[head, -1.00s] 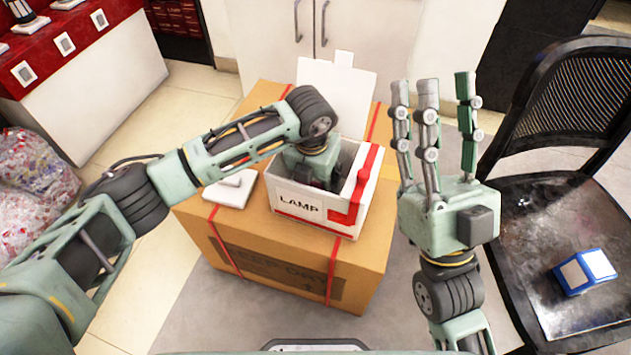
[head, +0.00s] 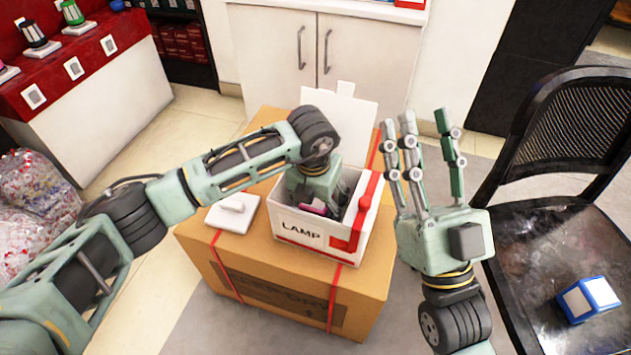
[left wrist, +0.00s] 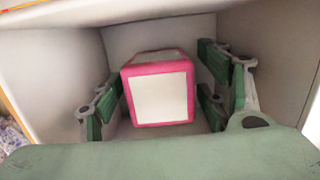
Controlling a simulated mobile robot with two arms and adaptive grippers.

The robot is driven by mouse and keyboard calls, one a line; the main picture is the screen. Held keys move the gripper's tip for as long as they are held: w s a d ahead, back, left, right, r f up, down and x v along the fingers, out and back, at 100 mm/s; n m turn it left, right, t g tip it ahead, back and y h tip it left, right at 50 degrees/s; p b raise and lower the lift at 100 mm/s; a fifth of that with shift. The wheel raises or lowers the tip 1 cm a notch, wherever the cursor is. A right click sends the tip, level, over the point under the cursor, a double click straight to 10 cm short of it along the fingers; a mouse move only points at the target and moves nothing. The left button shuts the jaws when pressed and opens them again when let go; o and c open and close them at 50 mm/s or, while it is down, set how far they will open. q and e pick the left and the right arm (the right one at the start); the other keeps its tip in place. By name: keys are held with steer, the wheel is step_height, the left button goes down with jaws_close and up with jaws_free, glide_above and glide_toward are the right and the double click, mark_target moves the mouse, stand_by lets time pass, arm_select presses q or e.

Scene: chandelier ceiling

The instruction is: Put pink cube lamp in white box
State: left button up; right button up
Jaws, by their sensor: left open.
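The white box (head: 312,247), marked LAMP, stands open on a brown carton. My left gripper (head: 318,200) reaches down into it from above. A bit of pink from the pink cube lamp (head: 317,208) shows under the gripper, and the rest is hidden. In the left wrist view the lamp (left wrist: 160,95) has pink edges and white faces and sits inside the box. My open left fingers (left wrist: 163,105) stand on both sides of it, with gaps visible. My right gripper (head: 423,135) is open and empty, fingers pointing up, right of the box.
The brown carton (head: 240,262) carries the box and a white lamp-like piece (head: 234,212). A black chair (head: 545,240) at the right holds a blue cube lamp (head: 588,299). A red-topped counter (head: 75,65) with lamps is at the far left. White cabinets (head: 350,60) stand behind.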

arm_select(q)
steer(key=r, duration=0.1)
steer(key=r+p, duration=0.1)
steer(key=r, duration=0.3)
steer(key=shift+s+a+r+p, duration=0.1)
steer(key=shift+s+r+p, duration=0.15)
steer(key=shift+p, duration=0.05)
steer(key=r, duration=0.2)
steer(key=r+p, duration=0.1)
steer(key=shift+s+a+r, duration=0.1)
steer(key=shift+s+r, duration=0.15)
steer(key=shift+r, duration=0.4)
arm_select(e)
steer(key=w+f+g+h, duration=0.1)
steer(key=w+f+g, duration=0.1)
steer(key=f+g, duration=0.2)
steer(key=w+f+g+h, duration=0.1)
steer(key=w+f+g, duration=0.1)
steer(key=f, duration=0.7)
steer(key=shift+w+d+g+h, duration=0.2)
steer(key=shift+w+g+h, duration=0.2)
steer(key=shift+g, duration=0.5)
